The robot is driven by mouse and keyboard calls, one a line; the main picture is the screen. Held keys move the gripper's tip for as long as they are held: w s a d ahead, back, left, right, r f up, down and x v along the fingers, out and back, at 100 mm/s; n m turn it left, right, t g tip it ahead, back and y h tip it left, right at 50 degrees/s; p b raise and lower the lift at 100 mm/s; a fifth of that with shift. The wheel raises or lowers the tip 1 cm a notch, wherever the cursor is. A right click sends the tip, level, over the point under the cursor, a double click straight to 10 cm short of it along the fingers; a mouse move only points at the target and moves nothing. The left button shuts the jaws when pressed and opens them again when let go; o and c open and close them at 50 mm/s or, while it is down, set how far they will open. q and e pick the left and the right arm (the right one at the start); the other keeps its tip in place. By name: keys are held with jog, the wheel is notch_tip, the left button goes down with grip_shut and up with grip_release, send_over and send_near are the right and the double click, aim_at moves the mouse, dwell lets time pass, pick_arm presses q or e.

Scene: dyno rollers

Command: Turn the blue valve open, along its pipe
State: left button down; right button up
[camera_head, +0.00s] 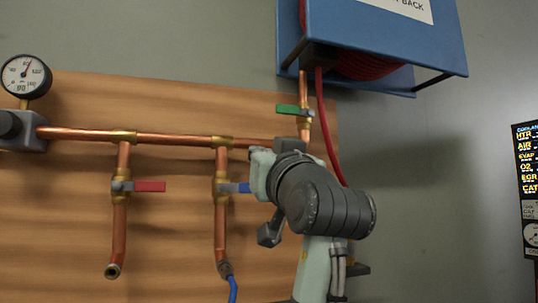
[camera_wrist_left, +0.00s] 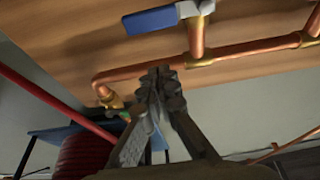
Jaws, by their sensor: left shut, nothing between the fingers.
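The blue valve handle (camera_head: 238,188) sticks out to the right from its brass body (camera_head: 221,187), crosswise to its vertical copper pipe (camera_head: 220,232). My arm hides its right end in the head view. In the left wrist view the blue handle (camera_wrist_left: 150,20) is whole at the top, crosswise to its branch pipe (camera_wrist_left: 196,38). My left gripper (camera_wrist_left: 162,72) is shut and empty, its fingertips apart from the handle in the picture. In the head view my arm's wrist covers its fingers. My right gripper is in neither view.
A red-handled valve (camera_head: 150,186) is left of the blue one, and a green-handled valve (camera_head: 287,109) is above right. A red hose (camera_head: 325,120) hangs from the blue reel (camera_head: 300,45) close behind my arm. A pressure gauge (camera_head: 26,77) is far left.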

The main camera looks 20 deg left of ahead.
aim_at(242, 188)
pick_arm(q)
jog(key=shift+w+a+f, duration=0.1)
jog(key=shift+w+f, duration=0.1)
jog(key=shift+f, duration=0.75)
jog(key=shift+w+a+f, duration=0.1)
jog(key=shift+w+f, duration=0.05)
jog(key=shift+f, duration=0.8)
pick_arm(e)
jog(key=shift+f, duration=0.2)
pick_arm(q)
jog(key=shift+a, duration=0.1)
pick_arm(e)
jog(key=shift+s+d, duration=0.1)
pick_arm(q)
jog(key=shift+f, duration=0.25)
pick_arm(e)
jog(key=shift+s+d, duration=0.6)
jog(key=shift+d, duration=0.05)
